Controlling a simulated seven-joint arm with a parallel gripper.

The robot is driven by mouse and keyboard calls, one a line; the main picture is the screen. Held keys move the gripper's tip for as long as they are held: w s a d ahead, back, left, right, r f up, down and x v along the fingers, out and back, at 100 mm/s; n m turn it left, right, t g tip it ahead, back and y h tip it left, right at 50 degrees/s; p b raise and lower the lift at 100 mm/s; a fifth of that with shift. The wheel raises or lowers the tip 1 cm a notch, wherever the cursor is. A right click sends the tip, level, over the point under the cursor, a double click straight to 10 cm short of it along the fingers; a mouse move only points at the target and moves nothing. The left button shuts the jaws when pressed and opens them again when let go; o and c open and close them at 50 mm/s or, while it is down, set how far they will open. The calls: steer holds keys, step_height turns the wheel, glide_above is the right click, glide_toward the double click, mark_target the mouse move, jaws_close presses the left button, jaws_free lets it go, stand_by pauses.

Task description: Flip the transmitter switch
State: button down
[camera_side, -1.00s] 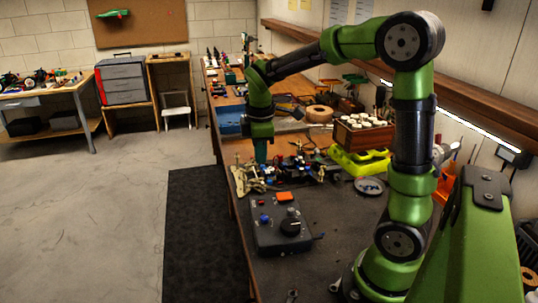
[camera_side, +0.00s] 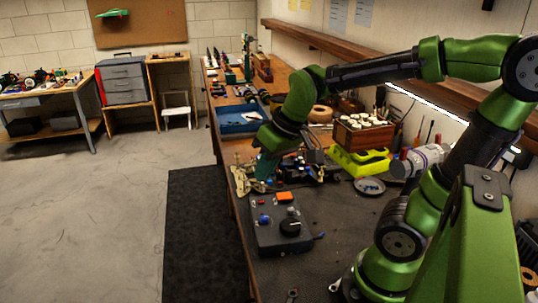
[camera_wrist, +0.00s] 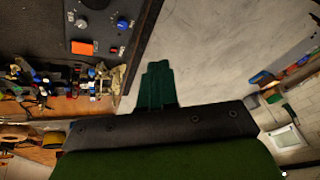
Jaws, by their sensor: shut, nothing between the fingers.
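The transmitter is a dark grey box (camera_side: 268,239) on the near part of the bench. An orange rectangular button or switch (camera_side: 284,197) sits at its far edge. In the wrist view the box (camera_wrist: 103,22) is at the top left, with the orange piece (camera_wrist: 82,47) and a blue knob (camera_wrist: 122,24). My gripper (camera_side: 264,174) is shut and empty, tilted, beyond the transmitter and apart from it. Its green fingers (camera_wrist: 156,75) show over the floor in the wrist view.
Brass-coloured parts (camera_side: 243,180) and a small car chassis (camera_side: 312,170) lie near my gripper. A yellow-green body (camera_side: 360,162), a wooden box of white-topped jars (camera_side: 362,134) and a blue tray (camera_side: 238,119) stand farther back. The bench right of the transmitter is mostly clear.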

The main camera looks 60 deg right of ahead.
steer(key=s+a+r+m+t+y, duration=0.1)
steer(key=s+a+r+m+t, duration=0.1)
steer(key=s+a, duration=0.25)
steer(key=m+g+h, duration=0.4)
steer(key=m+g, duration=0.1)
glide_above(261, 201)
steer(key=s+a, duration=0.1)
steer(key=s+a+x, duration=0.1)
steer(key=x, duration=1.2)
steer(key=a+x, duration=0.1)
steer(key=x, duration=0.3)
steer(key=shift+s+f, duration=0.15)
steer(key=shift+f, duration=0.35)
steer(key=shift+a+f, duration=0.1)
steer(key=shift+f, duration=0.25)
